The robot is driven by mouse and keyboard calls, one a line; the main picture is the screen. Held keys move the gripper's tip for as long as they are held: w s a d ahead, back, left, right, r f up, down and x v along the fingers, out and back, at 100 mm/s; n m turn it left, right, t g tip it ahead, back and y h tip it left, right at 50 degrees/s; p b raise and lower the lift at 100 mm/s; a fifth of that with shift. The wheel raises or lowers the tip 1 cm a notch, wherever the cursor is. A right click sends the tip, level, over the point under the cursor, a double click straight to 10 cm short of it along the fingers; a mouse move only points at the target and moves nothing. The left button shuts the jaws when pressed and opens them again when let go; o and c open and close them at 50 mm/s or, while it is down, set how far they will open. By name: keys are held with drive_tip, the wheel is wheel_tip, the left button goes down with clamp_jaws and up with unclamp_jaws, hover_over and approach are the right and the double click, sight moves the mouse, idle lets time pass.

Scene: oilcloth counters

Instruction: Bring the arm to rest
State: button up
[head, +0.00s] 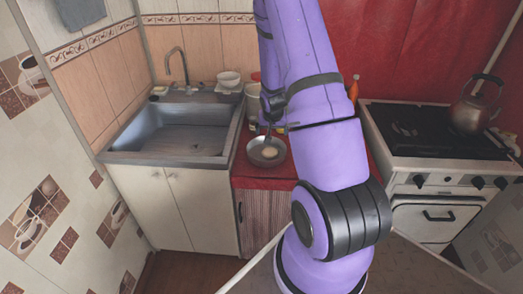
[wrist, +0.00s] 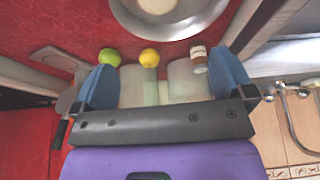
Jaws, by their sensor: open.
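My gripper (wrist: 165,85) is open in the wrist view, with its two blue fingers wide apart. Pale, see-through shapes show between the fingers; I cannot tell what they are. In the head view my gripper (head: 270,118) hangs over the red counter, just above and behind a metal pan (head: 267,152). My purple arm is bent and fills the middle of that view, hiding part of the counter. The pan, with something pale in it, shows at the top of the wrist view (wrist: 128,20).
A sink (head: 180,130) lies left, with a white bowl (head: 229,79) behind. A stove (head: 430,135) with a kettle (head: 472,108) stands right.

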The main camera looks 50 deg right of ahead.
drive_tip(key=s+a+r+n+t+y, duration=0.1)
drive_tip(key=a+r+n, duration=0.1)
drive_tip(key=a+r, duration=0.9)
drive_tip(key=s+a+r+n+t, duration=0.15)
drive_tip(key=a+r, duration=0.55)
drive_tip(key=r, duration=0.8)
drive_tip(key=s+a+r+n, duration=0.2)
drive_tip(key=s+a+r, duration=0.1)
drive_tip(key=s, duration=0.3)
drive_tip(key=s+a+r+n+y, duration=0.1)
drive_tip(key=s+a+r, duration=0.3)
drive_tip(key=s+a, duration=0.2)
drive_tip(key=s+a+r+n+y, duration=0.1)
drive_tip(key=s+a+r, duration=0.3)
drive_tip(key=s, duration=0.4)
drive_tip(key=shift+s+a+r+n, duration=0.15)
drive_tip(key=shift+a+r+n, duration=0.1)
drive_tip(key=shift+a+n, duration=0.5)
drive_tip(key=shift+d, duration=0.25)
